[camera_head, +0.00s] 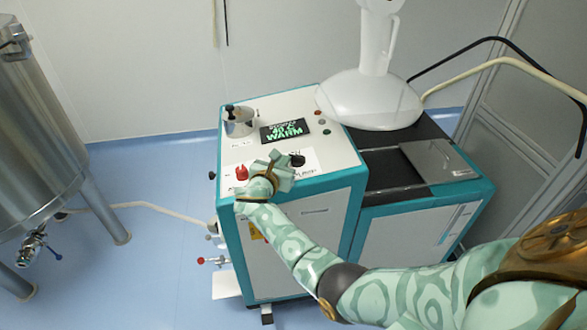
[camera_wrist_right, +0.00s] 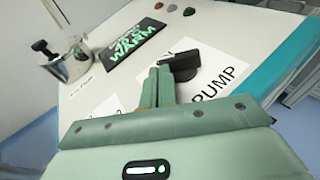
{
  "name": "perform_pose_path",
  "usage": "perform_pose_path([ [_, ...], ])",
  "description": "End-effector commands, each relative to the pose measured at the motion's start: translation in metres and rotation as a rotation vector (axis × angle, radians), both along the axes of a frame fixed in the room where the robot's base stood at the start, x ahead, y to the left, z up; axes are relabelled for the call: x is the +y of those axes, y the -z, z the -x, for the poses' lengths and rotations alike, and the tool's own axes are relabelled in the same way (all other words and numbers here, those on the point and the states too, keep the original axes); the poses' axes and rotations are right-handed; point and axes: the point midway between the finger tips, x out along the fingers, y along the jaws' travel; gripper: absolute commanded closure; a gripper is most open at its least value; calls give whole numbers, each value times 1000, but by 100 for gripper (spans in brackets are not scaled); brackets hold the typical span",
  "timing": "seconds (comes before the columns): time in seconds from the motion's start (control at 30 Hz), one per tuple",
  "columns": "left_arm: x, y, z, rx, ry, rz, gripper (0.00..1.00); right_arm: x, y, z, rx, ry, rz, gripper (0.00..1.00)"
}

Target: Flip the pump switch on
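The pump switch (camera_head: 297,160) is a black knob on the white top panel of the teal-edged machine. It also shows in the right wrist view (camera_wrist_right: 184,66), beside a label (camera_wrist_right: 222,84) reading "PUMP". My right gripper (camera_head: 280,172) is over the panel, just left of and nearer than the switch. In the right wrist view its two green fingers (camera_wrist_right: 157,76) are together with nothing seen between them, their tips close to the knob's left side. I cannot tell whether they touch it. My left gripper is not in view.
A red knob (camera_head: 241,173) sits left of my gripper. A display (camera_head: 283,131) reading "WARM" and a metal cup (camera_head: 238,121) with a black knob are behind. A white vessel (camera_head: 370,100) stands at right; a steel tank (camera_head: 40,140) stands at left.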

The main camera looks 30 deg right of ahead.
Motion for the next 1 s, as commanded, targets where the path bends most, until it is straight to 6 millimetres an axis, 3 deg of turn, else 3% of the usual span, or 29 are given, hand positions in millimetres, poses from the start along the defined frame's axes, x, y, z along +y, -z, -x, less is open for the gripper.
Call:
perform_pose_path([
  [0.6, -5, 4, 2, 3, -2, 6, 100, -6, 0, -21, 0, -3, 0, 100],
  [1.0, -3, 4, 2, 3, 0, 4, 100, -8, 1, -24, 0, -4, -1, 100],
])
